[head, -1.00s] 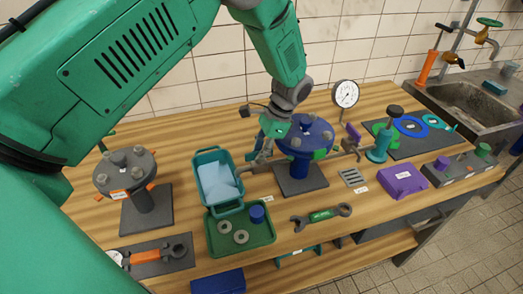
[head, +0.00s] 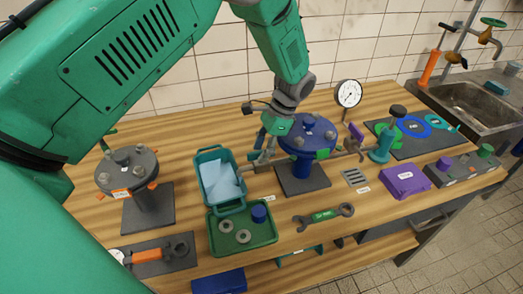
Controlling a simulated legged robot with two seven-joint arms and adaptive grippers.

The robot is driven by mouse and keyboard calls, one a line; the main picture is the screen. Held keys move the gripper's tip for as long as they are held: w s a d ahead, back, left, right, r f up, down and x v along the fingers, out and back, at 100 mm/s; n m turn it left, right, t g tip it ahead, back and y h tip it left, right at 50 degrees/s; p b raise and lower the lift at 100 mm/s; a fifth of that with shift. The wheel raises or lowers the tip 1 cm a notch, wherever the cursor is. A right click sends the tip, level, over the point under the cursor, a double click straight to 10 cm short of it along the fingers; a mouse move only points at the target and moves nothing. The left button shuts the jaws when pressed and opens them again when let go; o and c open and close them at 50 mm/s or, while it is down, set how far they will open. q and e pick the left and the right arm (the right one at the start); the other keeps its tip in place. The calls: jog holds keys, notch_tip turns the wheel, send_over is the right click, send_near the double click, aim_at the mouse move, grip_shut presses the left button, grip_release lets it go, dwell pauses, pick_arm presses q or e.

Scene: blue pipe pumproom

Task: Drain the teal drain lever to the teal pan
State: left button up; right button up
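The teal pan (head: 204,155) stands on the bench at the middle, with a pale blue surface inside it. The blue pump-like fixture (head: 304,168) stands on a dark plate to its right. My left gripper (head: 262,158) reaches down between the pan and the blue fixture, at the fixture's left side. Its fingers are small and overlap dark pipe parts there, so I cannot tell whether they are open or shut. I cannot make out the teal drain lever; the gripper may cover it. My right gripper is not in view.
A green tray (head: 265,236) with grey rings and a blue cylinder sits in front of the pan. A dark flanged fixture (head: 145,200) stands left. A wrench (head: 322,215), a purple box (head: 405,182), a gauge (head: 348,94) and a sink (head: 477,104) are to the right.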

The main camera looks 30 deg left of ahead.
pick_arm(q)
jog(key=v, duration=1.1)
jog(key=shift+d+r, duration=0.1)
jog(key=shift+r, duration=0.05)
jog(key=shift+w, duration=0.1)
